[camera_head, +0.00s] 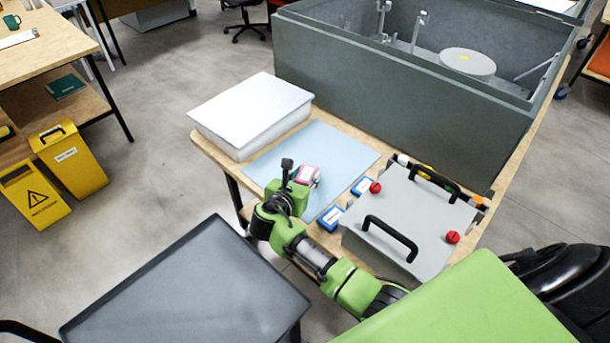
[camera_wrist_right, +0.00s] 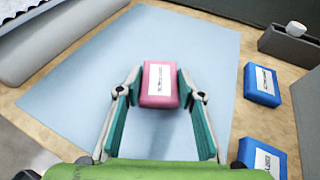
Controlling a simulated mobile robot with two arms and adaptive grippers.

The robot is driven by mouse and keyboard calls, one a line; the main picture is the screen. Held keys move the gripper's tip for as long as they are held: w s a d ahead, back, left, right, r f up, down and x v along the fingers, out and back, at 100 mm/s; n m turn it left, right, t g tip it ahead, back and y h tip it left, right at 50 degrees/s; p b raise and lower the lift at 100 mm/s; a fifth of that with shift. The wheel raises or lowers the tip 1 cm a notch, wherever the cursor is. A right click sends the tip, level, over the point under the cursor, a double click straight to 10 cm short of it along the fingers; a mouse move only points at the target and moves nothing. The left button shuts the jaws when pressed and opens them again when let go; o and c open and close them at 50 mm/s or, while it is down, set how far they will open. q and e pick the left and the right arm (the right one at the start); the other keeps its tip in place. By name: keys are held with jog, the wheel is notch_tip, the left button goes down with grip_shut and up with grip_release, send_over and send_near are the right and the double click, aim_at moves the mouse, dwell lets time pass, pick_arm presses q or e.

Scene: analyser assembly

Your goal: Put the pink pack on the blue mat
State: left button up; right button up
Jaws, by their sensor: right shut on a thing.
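The pink pack (camera_wrist_right: 160,84) has a white label and is between the fingers of my right gripper (camera_wrist_right: 158,86), which is shut on it. In the head view the pink pack (camera_head: 307,175) shows at the tip of my right gripper (camera_head: 297,176). The blue mat (camera_head: 330,152) lies flat on the wooden table; it also fills much of the right wrist view (camera_wrist_right: 110,60). The pack is over the mat; I cannot tell whether it touches it. My left gripper is not in view.
Two blue packs (camera_head: 331,218) (camera_head: 362,187) lie right of the mat. A grey lidded box (camera_head: 410,215) with black handles stands beside them. A white box (camera_head: 250,112) is at the mat's far left. A large grey bin (camera_head: 400,95) stands behind. A dark grey table (camera_head: 185,290) is at front left.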

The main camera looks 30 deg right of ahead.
jog(key=o, duration=1.1)
jog(key=v, duration=1.2)
jog(key=shift+r, duration=0.1)
